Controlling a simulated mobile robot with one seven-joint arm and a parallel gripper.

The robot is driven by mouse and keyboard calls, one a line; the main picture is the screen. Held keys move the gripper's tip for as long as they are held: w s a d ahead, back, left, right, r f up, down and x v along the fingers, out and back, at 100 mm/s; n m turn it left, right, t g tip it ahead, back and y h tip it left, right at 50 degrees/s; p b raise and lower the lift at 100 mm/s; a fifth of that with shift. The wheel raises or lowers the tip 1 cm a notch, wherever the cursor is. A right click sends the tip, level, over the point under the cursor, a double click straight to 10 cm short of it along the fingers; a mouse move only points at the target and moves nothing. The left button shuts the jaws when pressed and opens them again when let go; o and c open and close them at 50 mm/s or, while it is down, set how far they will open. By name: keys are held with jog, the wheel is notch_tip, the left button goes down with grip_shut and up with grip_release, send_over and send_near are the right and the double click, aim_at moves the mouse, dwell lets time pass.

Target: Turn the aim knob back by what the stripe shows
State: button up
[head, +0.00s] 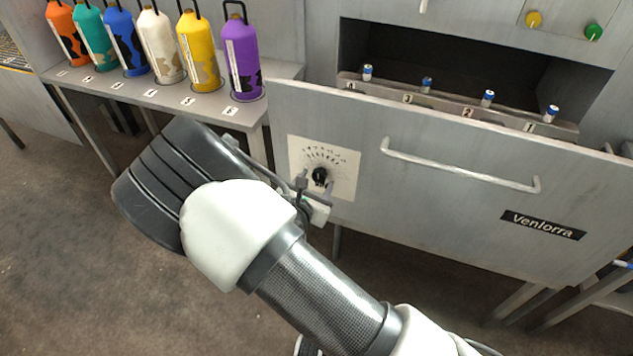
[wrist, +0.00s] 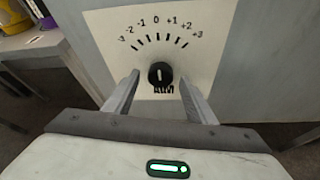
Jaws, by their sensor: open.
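The aim knob (wrist: 160,73) is a small black dial on a white scale plate (wrist: 207,30) marked from -3 to +3, with "AIM" below it. A white mark on the knob stands nearly upright, roughly toward 0. In the head view the knob (head: 319,175) is on the left part of a grey front panel. My gripper (wrist: 160,80) is open, its fingers to the left and right of the knob, with gaps visible on both sides. In the head view my gripper (head: 316,193) is at the plate, partly hidden by my wrist. I cannot make out which stripe the task means.
The grey panel (head: 450,215) carries a handle (head: 460,171) and a "Venlorra" label (head: 543,225). Behind its top edge, small blue-and-white cylinders (head: 487,98) stand in a numbered rack (head: 390,92). Several coloured bottles, including a purple one (head: 241,60), stand on a side shelf (head: 195,102).

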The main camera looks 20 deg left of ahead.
jog(key=shift+w+f, duration=0.15)
jog(key=shift+w, duration=0.3)
jog(key=shift+c, duration=0.2)
jog(key=c, duration=1)
jog(key=shift+a+n+h+p, duration=0.1)
jog(key=shift+n+h+p, duration=0.6)
jog(key=shift+n+p, duration=0.3)
jog(key=shift+a+n+h+p, duration=0.1)
jog(key=shift+n+h+p, duration=0.55)
jog(key=shift+n, duration=0.25)
